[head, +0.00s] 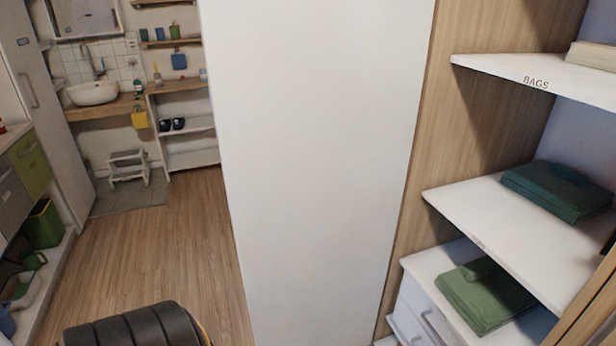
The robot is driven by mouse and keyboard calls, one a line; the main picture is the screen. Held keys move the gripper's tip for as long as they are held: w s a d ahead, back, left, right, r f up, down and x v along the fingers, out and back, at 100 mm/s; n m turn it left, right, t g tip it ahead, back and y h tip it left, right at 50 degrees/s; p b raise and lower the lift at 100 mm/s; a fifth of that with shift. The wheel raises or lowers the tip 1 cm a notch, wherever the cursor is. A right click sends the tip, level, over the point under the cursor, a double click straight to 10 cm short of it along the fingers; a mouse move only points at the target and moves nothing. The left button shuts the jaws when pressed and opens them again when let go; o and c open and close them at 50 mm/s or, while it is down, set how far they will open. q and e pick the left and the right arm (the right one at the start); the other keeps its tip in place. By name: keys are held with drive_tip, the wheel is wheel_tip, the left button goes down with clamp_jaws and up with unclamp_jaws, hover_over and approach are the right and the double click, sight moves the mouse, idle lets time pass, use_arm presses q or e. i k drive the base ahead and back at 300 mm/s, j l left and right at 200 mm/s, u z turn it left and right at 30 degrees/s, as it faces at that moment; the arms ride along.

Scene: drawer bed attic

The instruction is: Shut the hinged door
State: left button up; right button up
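A tall white panel (320,170) fills the middle of the head view and looks like the hinged door, standing open. Its right edge runs along the wood side wall (478,130) of an open cabinet. The cabinet's shelves are exposed on the right. No handle shows on the visible face of this panel, and its top and bottom are cut off by the frame. Neither of my grippers is visible, so nothing shows of their state or of any contact with the door.
The cabinet has a shelf labelled BAGS (540,80), folded dark green cloth (558,190), green cloth (485,297) and white drawers (425,318). Left of the panel is clear wood floor (160,240). Further back are another white door with a handle (35,95), a sink (93,93) and a step stool (128,167).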

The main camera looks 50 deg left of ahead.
sight(314, 103)
drive_tip(key=k+z, duration=0.45)
drive_tip(key=z, duration=0.25)
drive_tip(key=k+l+z, duration=0.15)
drive_tip(key=z, duration=0.2)
drive_tip(key=k+j, duration=0.1)
drive_tip(key=j, duration=0.8)
drive_tip(key=k+j, duration=0.15)
drive_tip(key=j, duration=0.3)
drive_tip(key=k+j+z, duration=0.1)
drive_tip(key=j, duration=0.35)
drive_tip(key=k+j, duration=0.1)
drive_tip(key=j, duration=0.75)
drive_tip(key=k, duration=0.05)
